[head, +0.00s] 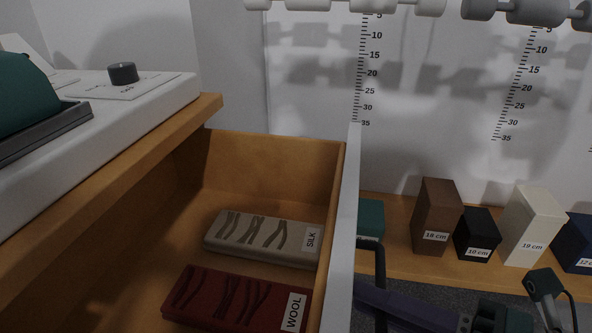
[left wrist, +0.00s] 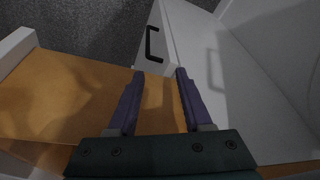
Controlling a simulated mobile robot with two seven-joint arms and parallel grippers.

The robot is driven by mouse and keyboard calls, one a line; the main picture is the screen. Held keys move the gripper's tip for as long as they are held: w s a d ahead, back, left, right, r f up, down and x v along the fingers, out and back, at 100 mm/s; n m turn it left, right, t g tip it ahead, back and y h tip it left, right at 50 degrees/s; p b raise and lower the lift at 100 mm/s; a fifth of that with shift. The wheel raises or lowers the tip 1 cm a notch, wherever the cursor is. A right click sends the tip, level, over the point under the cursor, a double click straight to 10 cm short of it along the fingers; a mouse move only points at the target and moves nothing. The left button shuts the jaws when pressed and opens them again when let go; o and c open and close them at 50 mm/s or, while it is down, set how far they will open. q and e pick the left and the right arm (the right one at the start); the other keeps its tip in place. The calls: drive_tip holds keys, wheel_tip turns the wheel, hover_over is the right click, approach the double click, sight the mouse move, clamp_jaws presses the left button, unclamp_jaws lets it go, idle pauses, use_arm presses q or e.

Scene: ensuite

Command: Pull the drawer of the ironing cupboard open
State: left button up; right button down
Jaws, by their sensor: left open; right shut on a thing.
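The drawer (head: 341,200) of the ironing cupboard stands open in the head view, its wooden inside in sight and its white front panel seen edge-on. A dark bar handle (head: 379,262) is on the outer side of that front. My right gripper (head: 380,298) comes in from the lower right, its purple finger at the handle, shut on it; the far finger is mostly hidden. My left gripper (left wrist: 158,78) is open and empty in the left wrist view, above a wooden surface beside a white panel with a black handle (left wrist: 153,44).
A silk box (head: 262,237) and a red wool box (head: 236,300) lie in the drawer. Behind the drawer front, a shelf (head: 395,212) carries several labelled blocks, including a brown one (head: 436,215).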

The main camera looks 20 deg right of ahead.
drive_tip(key=c, duration=1.2)
unclamp_jaws()
drive_tip(key=shift+o, duration=0.2)
drive_tip(key=p+v, duration=0.1)
drive_tip(key=v, duration=0.9)
drive_tip(key=shift+w+r, duration=0.15)
